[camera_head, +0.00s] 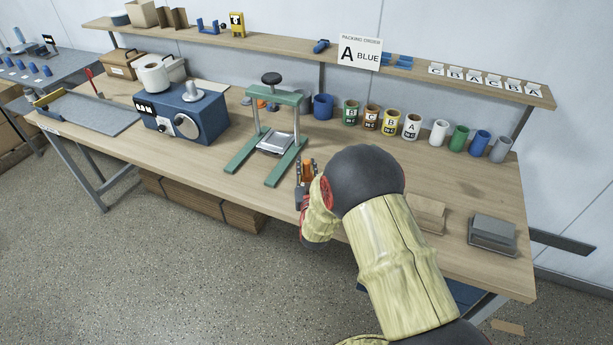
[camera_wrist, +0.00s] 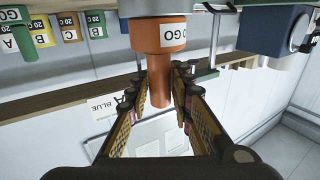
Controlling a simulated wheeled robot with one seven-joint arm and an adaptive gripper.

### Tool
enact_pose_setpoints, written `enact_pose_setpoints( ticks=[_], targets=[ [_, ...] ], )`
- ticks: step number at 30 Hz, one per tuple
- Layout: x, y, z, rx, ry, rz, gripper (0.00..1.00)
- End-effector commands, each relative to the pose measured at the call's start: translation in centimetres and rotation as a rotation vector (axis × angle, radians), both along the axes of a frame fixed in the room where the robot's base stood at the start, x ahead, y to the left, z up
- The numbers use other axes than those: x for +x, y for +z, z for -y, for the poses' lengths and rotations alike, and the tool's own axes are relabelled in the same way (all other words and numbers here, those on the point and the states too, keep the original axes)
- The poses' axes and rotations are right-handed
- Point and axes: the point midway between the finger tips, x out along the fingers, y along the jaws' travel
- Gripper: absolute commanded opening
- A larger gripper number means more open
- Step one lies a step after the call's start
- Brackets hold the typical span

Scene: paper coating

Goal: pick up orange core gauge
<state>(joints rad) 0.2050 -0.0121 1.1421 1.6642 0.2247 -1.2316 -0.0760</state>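The orange core gauge (camera_wrist: 160,85) is between the fingers of my gripper (camera_wrist: 159,70) in the wrist view. Its wider body carries a white band reading GO, and a narrower orange shaft runs between the finger pads. The fingers lie close along both sides of the shaft. In the head view my gripper (camera_head: 306,184) is near the front edge of the workbench, with the orange gauge (camera_head: 308,169) upright in it. My arm hides part of the bench behind it.
A green press (camera_head: 273,142) stands left of my gripper, with a blue machine (camera_head: 184,117) farther left. Several cups, including a blue cup (camera_head: 323,106), line the back of the bench. A grey block (camera_head: 493,233) lies at right. Bare bench (camera_head: 235,195) lies in front of the press.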

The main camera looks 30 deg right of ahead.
Motion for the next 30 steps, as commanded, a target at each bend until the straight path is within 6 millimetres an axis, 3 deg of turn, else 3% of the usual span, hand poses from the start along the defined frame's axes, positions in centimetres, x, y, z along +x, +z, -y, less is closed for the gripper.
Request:
enact_pose_setpoints(
  ticks=[10, 23, 30],
  targets=[
    [0.0, 0.0, 0.0, 0.0, 0.0, 0.0, 0.01],
    [0.0, 0.2, 0.0, 0.0, 0.0, 0.001, 0.0],
    [0.0, 2.1, 0.0, 0.001, 0.0, 0.001, 0.0]
  ],
)
